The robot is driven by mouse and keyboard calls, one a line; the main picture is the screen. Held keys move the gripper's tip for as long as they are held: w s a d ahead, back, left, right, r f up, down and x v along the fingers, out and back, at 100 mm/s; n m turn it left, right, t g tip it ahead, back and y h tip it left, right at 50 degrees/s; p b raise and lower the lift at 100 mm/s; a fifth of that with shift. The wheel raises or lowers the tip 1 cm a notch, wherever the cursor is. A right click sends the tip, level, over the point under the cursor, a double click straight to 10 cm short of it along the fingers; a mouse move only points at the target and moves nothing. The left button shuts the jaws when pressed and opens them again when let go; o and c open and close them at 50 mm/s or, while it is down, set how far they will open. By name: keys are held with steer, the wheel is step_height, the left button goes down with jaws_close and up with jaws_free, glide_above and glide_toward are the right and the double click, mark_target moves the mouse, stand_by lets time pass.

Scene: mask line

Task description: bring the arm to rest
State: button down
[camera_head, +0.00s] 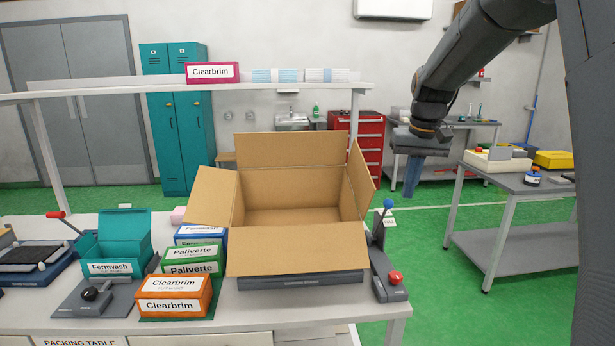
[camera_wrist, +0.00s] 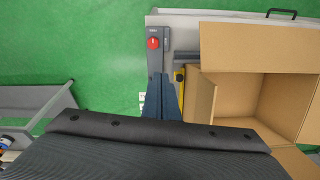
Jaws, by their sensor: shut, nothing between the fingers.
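My gripper (camera_head: 412,178) hangs from my arm on the right side of the head view, pointing down. It is to the right of the packing table and the open cardboard box, in mid-air. In the wrist view my gripper's fingers (camera_wrist: 161,98) are together with nothing between them. They show over the green floor and the edge of the table, beside the grey unit with a red button.
An open, empty-looking cardboard box (camera_head: 290,248) stands on the packing table (camera_head: 230,318). Clearbrim (camera_head: 172,297), Paliverte (camera_head: 192,262) and Fernwash (camera_head: 112,266) boxes stand left of it. A lever unit (camera_head: 386,275) is at the right edge. A grey side table (camera_head: 515,190) stands further right.

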steer(key=s+a+f, duration=0.2)
steer(key=s+f, duration=0.4)
steer(key=s, duration=0.3)
steer(key=s+a+f, duration=0.2)
steer(key=s+f, duration=0.3)
steer(key=s, duration=0.5)
steer(key=s+a+f, duration=0.2)
steer(key=s+f, duration=0.4)
steer(key=s, duration=0.3)
steer(key=shift+s+f+g+b, duration=0.25)
steer(key=shift+f+g+b, duration=0.05)
steer(key=shift+b, duration=0.1)
